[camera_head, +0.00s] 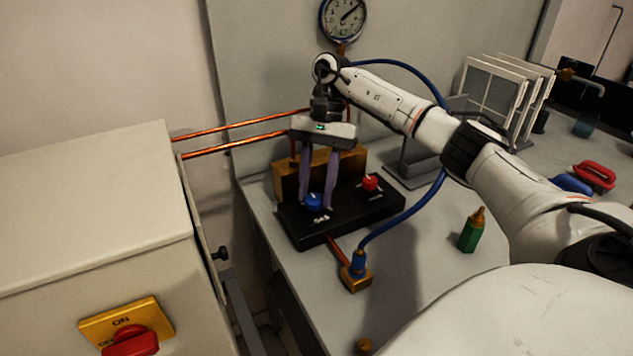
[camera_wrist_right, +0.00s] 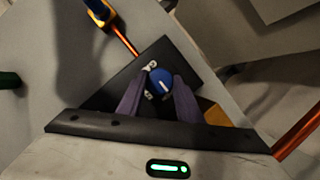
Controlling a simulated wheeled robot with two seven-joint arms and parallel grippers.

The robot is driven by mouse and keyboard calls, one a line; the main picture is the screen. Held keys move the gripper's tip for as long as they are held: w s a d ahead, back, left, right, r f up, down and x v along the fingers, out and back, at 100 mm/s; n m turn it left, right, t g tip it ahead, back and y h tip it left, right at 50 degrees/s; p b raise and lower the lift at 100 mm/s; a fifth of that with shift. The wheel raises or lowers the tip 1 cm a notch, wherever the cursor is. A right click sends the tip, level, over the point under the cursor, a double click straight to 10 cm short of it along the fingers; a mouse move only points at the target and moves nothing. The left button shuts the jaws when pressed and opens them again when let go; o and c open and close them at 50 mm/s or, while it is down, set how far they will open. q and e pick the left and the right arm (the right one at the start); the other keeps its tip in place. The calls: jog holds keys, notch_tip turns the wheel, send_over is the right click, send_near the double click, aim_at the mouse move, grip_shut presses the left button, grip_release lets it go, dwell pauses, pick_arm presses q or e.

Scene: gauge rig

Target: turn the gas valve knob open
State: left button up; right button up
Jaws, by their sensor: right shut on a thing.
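The blue gas valve knob (camera_head: 314,201) sits on the black base block (camera_head: 345,223), beside a small white label. My right gripper (camera_head: 321,207) reaches down from above with its purple fingers on either side of the blue knob, shut on it. In the right wrist view the blue knob (camera_wrist_right: 160,82) shows between the two fingertips (camera_wrist_right: 158,90), with a white pointer line on its top. A red knob (camera_head: 370,183) stands on the same block to the right. My left gripper is not in view.
A round gauge (camera_head: 343,16) hangs on the back panel. A blue hose (camera_head: 408,212) runs to a brass fitting (camera_head: 355,278) in front of the block. A green bottle (camera_head: 472,232) stands at right. A grey cabinet (camera_head: 95,210) with a red switch (camera_head: 131,341) is at left.

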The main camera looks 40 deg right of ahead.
jog(key=shift+n, duration=0.3)
dwell(0.4)
jog(key=o, duration=1)
jog(key=shift+o, duration=0.2)
jog(key=p+v, duration=0.2)
jog(key=v, duration=0.8)
jog(key=shift+w+r, duration=0.15)
jog(key=shift+r, duration=0.05)
jog(key=shift+f, duration=0.1)
